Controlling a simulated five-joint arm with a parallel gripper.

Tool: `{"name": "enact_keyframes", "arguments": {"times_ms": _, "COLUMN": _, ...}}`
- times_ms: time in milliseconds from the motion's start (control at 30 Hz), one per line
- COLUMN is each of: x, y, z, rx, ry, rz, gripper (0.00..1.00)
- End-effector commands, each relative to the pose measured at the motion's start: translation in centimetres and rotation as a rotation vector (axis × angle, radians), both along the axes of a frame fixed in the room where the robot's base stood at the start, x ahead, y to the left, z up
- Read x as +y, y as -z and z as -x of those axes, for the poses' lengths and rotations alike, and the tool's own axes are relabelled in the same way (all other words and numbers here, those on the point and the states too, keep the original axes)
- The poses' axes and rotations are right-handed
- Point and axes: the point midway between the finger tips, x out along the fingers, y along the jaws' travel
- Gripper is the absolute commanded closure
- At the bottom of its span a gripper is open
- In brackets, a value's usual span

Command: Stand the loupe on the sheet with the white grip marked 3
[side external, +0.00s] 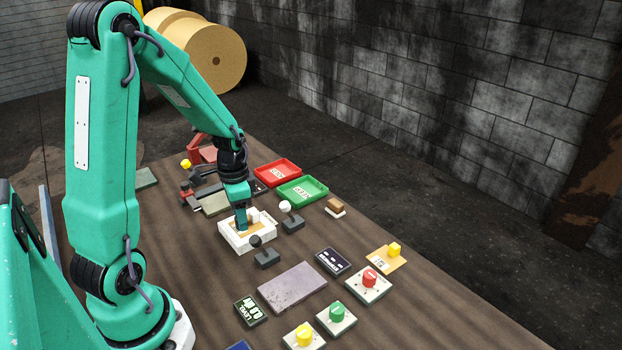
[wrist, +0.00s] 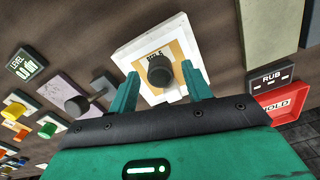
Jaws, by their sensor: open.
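My gripper (side external: 241,228) is open, with its fingers reaching down into a white tray (side external: 228,246) in the side view. In the wrist view the two teal fingers (wrist: 161,92) stand apart on either side of a dark round knob (wrist: 159,70). The knob is over a tan sheet (wrist: 181,53) with a printed label, inside the white tray (wrist: 123,56). I cannot tell whether the knob belongs to the loupe or whether the fingers touch it. I cannot make out a white grip marked 3 in either view.
Red (side external: 278,173) and green (side external: 302,192) trays lie behind. Plates with red (side external: 370,278), green (side external: 337,311) and yellow (side external: 303,334) knobs lie at the front right.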

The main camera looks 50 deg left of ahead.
Motion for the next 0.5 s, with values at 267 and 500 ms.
{"name": "enact_keyframes", "arguments": {"times_ms": 267, "x": 0.1, "y": -3.3, "z": -0.1, "rx": -0.005, "ry": 0.0, "rz": -0.003, "gripper": 0.51}}
{"name": "enact_keyframes", "arguments": {"times_ms": 500, "x": 0.0, "y": -7.2, "z": -0.1, "rx": -0.005, "ry": 0.0, "rz": -0.003, "gripper": 0.51}}
